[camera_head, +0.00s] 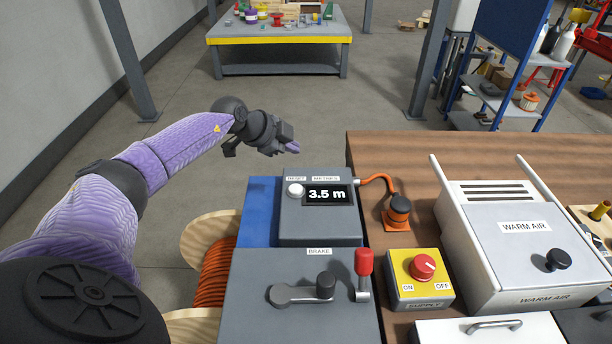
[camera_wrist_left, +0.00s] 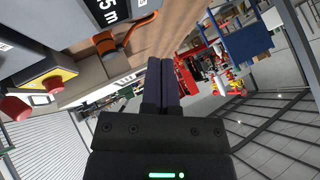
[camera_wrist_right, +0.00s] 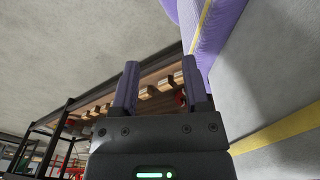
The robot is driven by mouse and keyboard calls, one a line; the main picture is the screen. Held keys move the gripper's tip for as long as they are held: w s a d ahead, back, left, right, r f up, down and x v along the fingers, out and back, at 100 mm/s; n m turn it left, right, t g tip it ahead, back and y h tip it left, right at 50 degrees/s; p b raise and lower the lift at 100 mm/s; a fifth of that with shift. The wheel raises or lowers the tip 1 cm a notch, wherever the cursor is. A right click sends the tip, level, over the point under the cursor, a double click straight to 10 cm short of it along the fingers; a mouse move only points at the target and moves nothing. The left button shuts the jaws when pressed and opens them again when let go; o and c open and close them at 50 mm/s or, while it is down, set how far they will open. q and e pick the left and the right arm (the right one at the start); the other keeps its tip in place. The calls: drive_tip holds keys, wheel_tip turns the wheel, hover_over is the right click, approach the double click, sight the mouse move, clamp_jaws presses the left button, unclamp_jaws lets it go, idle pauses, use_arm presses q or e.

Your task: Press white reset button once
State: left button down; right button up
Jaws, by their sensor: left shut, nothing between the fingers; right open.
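The white reset button (camera_head: 295,190) is on the upper left of the grey meter box (camera_head: 318,226), under a RESET label and beside a display reading 3.5 m. My left gripper (camera_head: 294,149) is above and behind the box in the head view, apart from the button. Its fingers (camera_wrist_left: 166,82) are together and empty in the left wrist view, where part of the display (camera_wrist_left: 108,12) shows but not the button. My right gripper (camera_wrist_right: 155,88) is not in the head view; the right wrist view shows its fingers apart with nothing between them.
A grey BRAKE box (camera_head: 300,300) with levers stands in front of the meter. A yellow supply box (camera_head: 420,280) with a red knob, an orange cable fitting (camera_head: 398,212) and a warm air unit (camera_head: 520,245) are to the right. A cable reel (camera_head: 215,265) is at left.

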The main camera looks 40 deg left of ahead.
sight(292, 189)
use_arm(q)
wheel_tip(292, 189, down, 8)
drive_tip(key=b, duration=0.8)
drive_tip(key=shift+f, duration=0.45)
use_arm(e)
drive_tip(key=s+d+f+g, duration=0.1)
drive_tip(key=s+d+f, duration=0.2)
drive_tip(key=f, duration=0.5)
drive_tip(key=shift+s+d+h, duration=0.4)
drive_tip(key=shift+s, duration=0.3)
drive_tip(key=shift+w+a, duration=0.1)
drive_tip(key=shift+w+a+f, duration=0.15)
drive_tip(key=shift+w+a, duration=0.3)
drive_tip(key=shift+a, duration=0.05)
drive_tip(key=shift+s+d, duration=0.1)
drive_tip(key=shift+s, duration=0.05)
